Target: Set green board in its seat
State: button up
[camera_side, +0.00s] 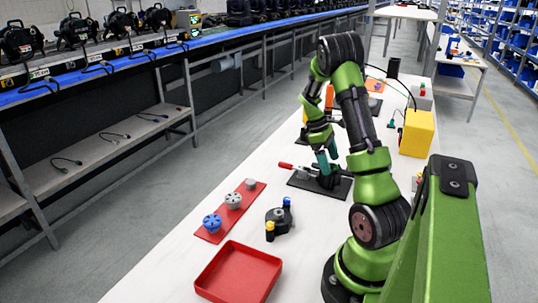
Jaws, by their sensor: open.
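My gripper (328,181) points down just above a black plate (303,183) in the middle of the white table. It is small and dark in this view, and the gap between its fingers is hard to make out. I see nothing clearly held in it. Teal-green parts (322,160) show right at the end of my arm; I cannot tell whether they belong to the gripper or to something beyond it. I cannot pick out the green board or its seat with certainty; my arm hides part of the table behind it.
A red-handled tool (286,165) lies by the black plate. Nearer are a red plate (213,236) with several round parts, a black fixture (280,222) with yellow and blue knobs, and an empty red tray (238,272). A yellow box (417,133) stands to the right.

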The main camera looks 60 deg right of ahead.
jog(key=v, duration=1.7)
jog(key=shift+f, duration=0.1)
jog(key=w+a+m+t, duration=0.3)
jog(key=a, duration=0.7)
jog(key=w+a+m+t, duration=0.2)
jog(key=a+m+t, duration=0.15)
jog(key=a, duration=0.55)
jog(key=s+a+r+n+t+y, duration=0.1)
jog(key=s+a+t, duration=0.1)
jog(key=a, duration=0.7)
jog(key=s+a+n+t+y, duration=0.1)
jog(key=s+a+t, duration=0.2)
jog(key=a, duration=0.7)
jog(key=shift+s+a+r, duration=0.15)
jog(key=shift+s+r, duration=0.2)
jog(key=shift+s, duration=0.1)
